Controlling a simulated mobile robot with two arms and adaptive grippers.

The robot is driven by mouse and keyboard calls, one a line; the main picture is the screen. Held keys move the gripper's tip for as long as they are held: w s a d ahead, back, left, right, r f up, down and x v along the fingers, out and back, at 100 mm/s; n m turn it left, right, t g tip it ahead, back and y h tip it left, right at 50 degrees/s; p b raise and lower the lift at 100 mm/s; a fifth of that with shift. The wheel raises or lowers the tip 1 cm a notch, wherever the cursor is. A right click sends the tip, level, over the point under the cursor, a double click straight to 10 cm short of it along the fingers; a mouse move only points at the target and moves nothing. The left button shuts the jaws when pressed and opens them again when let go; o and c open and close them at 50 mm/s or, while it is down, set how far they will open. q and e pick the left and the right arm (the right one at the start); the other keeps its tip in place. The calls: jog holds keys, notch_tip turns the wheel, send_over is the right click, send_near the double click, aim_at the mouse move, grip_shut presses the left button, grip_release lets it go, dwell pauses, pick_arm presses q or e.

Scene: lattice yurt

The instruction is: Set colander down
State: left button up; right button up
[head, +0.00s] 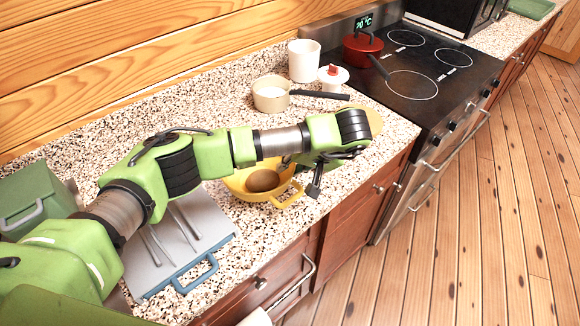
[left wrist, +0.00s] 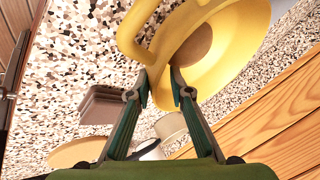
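The yellow colander (head: 238,185) is at the middle of the counter, below my left forearm, with a brown rounded item (head: 263,181) inside. In the left wrist view the colander (left wrist: 238,65) fills the top, with its looped handle towards the left. My left gripper (head: 302,176) is at the colander's right side. In the left wrist view its fingertips (left wrist: 160,82) lie on either side of the yellow rim by the handle and appear closed on it. I cannot tell whether the colander's base touches the counter. My right gripper is out of view.
A saucepan (head: 270,97), white cup (head: 303,61) and white lidded pot (head: 332,77) stand behind. A red pot (head: 361,52) is on the stove. A grey tray with blue handle (head: 197,274) lies left. A round wooden board (head: 374,121) is partly hidden behind my gripper.

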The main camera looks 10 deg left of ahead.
pick_arm(q)
jog(key=shift+r, duration=0.1)
jog(key=shift+r+p, duration=0.2)
jog(key=shift+p, duration=0.1)
jog(key=b+v, duration=0.3)
jog(key=v, duration=0.8)
jog(key=shift+s+d+r, duration=0.2)
jog(key=shift+d+r, duration=0.05)
jog(key=shift+r, duration=0.05)
